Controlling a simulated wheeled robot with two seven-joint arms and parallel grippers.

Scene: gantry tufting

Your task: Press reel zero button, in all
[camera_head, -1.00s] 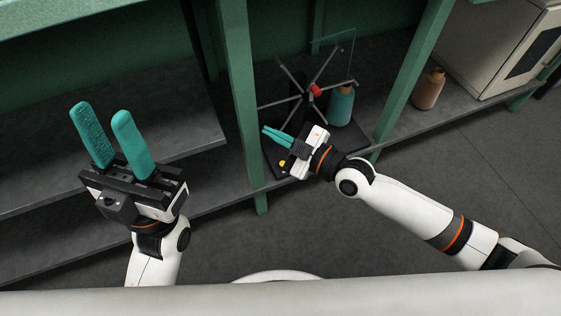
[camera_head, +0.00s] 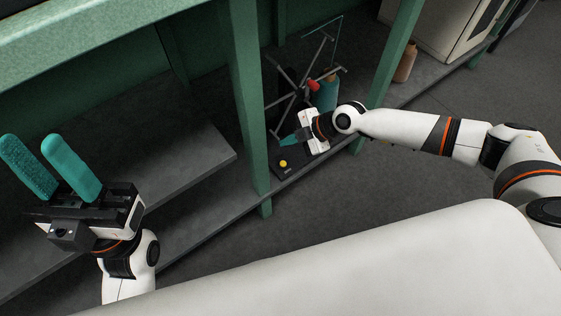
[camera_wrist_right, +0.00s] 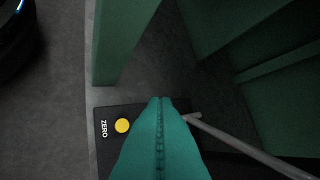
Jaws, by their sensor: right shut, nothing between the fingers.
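The reel zero button is a yellow round button (camera_head: 283,163) on the near corner of the reel's black base plate (camera_head: 290,170). In the right wrist view the yellow button (camera_wrist_right: 122,125) sits beside the printed word ZERO. My right gripper (camera_head: 287,140) is shut and empty, its teal fingers just behind the button in the head view. In the right wrist view its shut fingertips (camera_wrist_right: 161,100) lie to the right of the button, apart from it in the picture. The reel (camera_head: 303,90) has grey spokes and a red hub. My left gripper (camera_head: 48,165) is open and empty at the left.
A green post (camera_head: 250,100) stands just left of the base plate, and another green post (camera_head: 390,60) stands to its right. A teal cone (camera_head: 326,95) is behind the reel. A brown bottle (camera_head: 405,64) stands further right on the shelf. The left shelf (camera_head: 150,170) is bare.

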